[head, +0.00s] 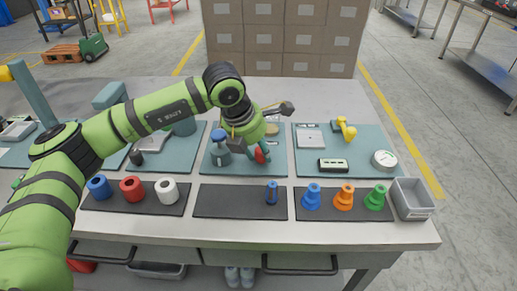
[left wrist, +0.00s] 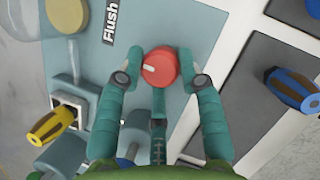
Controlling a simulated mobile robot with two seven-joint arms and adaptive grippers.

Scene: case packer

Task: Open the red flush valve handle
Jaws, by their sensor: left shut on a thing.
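The red flush valve handle (head: 261,155) is on the middle teal panel in the head view. In the left wrist view it shows as a round red knob (left wrist: 159,67) with a small white mark, beside a "Flush" label (left wrist: 109,22). My left gripper (head: 256,152) has come down over it, one teal finger on each side. In the left wrist view the gripper (left wrist: 162,80) is shut on the knob. The finger contact is partly hidden in the head view. My right gripper is in neither view.
A blue-topped valve (head: 219,142) stands just left of the gripper. A blue handled part (head: 271,192) lies on the dark mat in front. Blue, orange and green cones stand further right, beside a grey bin (head: 411,199). Stacked cartons (head: 285,40) stand behind the bench.

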